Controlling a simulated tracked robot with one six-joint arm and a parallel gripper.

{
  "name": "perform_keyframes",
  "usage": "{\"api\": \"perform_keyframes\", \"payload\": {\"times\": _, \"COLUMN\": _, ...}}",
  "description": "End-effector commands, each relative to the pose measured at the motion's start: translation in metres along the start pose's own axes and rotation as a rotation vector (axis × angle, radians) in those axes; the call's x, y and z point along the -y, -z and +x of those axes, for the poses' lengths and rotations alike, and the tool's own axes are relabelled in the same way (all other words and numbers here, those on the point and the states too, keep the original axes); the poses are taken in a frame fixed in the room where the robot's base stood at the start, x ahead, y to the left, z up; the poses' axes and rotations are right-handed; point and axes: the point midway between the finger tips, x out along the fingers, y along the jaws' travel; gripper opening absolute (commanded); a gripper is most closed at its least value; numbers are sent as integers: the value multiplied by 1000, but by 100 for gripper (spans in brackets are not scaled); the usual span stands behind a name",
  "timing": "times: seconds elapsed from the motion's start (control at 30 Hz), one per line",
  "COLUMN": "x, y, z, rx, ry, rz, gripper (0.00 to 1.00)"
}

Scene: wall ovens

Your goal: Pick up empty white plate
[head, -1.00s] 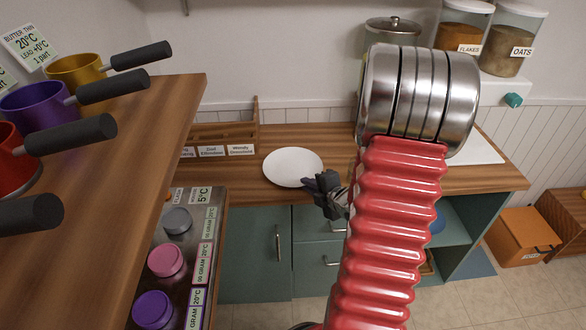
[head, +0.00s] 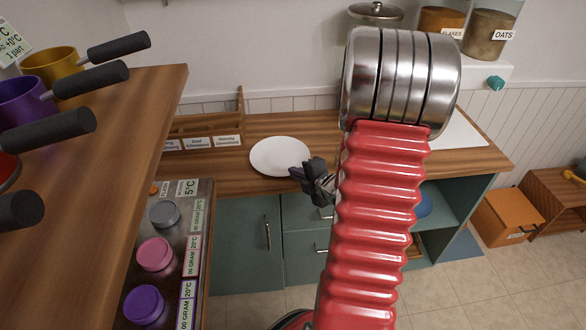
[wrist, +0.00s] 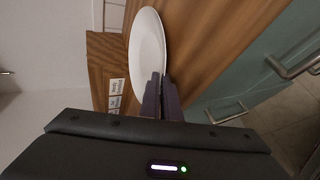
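The empty white plate (head: 279,154) lies on the wooden counter, left of my arm. In the wrist view the plate (wrist: 146,45) shows edge-tilted at top centre. My gripper (head: 297,174) is at the plate's near right edge in the head view. In the wrist view its two dark purple fingers (wrist: 162,90) overlap the plate's lower edge, close together with only a narrow gap. I cannot tell whether the rim is between them or whether they touch it. The plate appears to rest flat on the counter.
A wooden rack with labels (head: 205,145) stands left of the plate. A wooden shelf with coloured measuring cups (head: 62,90) is close on the left, above a tray of coloured weights (head: 155,254). Glass jars (head: 492,33) are at the back right. Green cabinets (head: 245,240) are below the counter.

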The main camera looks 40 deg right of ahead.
Motion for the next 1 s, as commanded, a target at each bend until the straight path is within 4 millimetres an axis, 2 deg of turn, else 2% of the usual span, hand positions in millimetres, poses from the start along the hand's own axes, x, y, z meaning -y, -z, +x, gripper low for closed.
{"api": "perform_keyframes", "payload": {"times": 0.17, "x": -9, "y": 0, "z": -4, "rx": 0, "ry": -2, "rz": -1, "gripper": 0}}
{"api": "perform_keyframes", "payload": {"times": 0.37, "x": -29, "y": 0, "z": -14, "rx": 1, "ry": -5, "rz": -4, "gripper": 0}}
{"api": "perform_keyframes", "payload": {"times": 1.0, "x": -129, "y": 1, "z": -65, "rx": 0, "ry": -8, "rz": -6, "gripper": 0}}
